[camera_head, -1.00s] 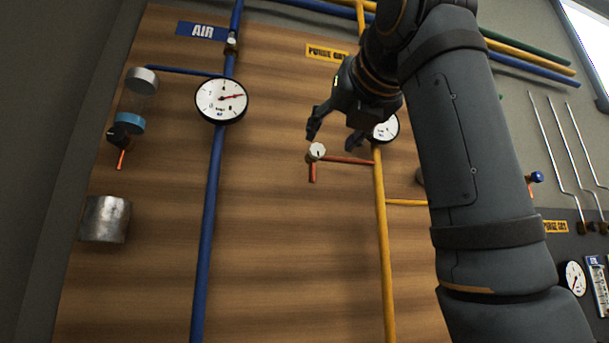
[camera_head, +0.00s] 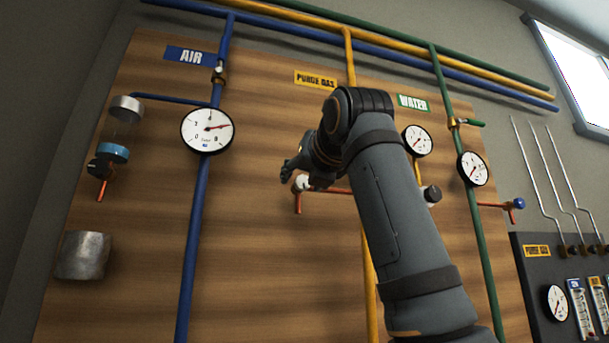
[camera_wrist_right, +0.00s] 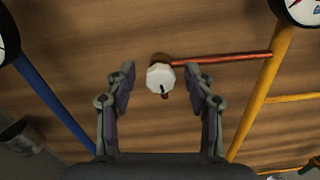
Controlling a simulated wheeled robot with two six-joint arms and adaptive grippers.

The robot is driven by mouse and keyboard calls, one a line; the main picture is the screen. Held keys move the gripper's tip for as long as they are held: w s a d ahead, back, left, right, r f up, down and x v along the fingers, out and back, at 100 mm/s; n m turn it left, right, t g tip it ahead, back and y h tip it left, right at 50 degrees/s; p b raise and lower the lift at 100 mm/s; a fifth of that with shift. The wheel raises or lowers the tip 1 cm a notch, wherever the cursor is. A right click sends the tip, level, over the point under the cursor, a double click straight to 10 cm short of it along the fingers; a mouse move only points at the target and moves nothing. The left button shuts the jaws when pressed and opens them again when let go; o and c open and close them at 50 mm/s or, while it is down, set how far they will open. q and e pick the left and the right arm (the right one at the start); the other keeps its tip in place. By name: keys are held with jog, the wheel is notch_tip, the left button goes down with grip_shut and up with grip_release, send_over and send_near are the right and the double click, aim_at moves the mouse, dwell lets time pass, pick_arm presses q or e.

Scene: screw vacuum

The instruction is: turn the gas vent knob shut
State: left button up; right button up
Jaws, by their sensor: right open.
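The gas vent knob (camera_wrist_right: 160,77) is a small white faceted knob with a dark mark, at the end of a thin red pipe (camera_wrist_right: 225,59) that branches from the yellow purge gas pipe (camera_wrist_right: 262,95). In the head view the knob (camera_head: 302,182) is partly hidden by my right gripper (camera_head: 291,172). In the right wrist view my right gripper (camera_wrist_right: 160,78) is open, with one finger to each side of the knob and gaps between. I cannot tell how far the fingertips are from it in depth. My left gripper is not in view.
A wooden panel (camera_head: 255,250) carries the blue air pipe (camera_head: 196,220) with a round gauge (camera_head: 207,130) to the left. A green water pipe (camera_head: 485,250) with a gauge (camera_head: 472,169) stands to the right. A metal cup (camera_head: 83,255) is at lower left.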

jog(key=shift+w, duration=0.1)
grip_shut()
dwell(0.3)
jog(key=m, duration=0.4)
jog(key=shift+d+p, duration=0.1)
jog(key=shift+p, duration=0.25)
jog(key=m, duration=0.5)
jog(key=shift+d+p, duration=0.1)
jog(key=shift+p, duration=0.3)
jog(key=m, duration=0.5)
jog(key=shift+f+m+p, duration=0.15)
jog(key=shift+m+p, duration=0.15)
jog(key=shift+m, duration=2.2)
jog(key=shift+f, duration=0.1)
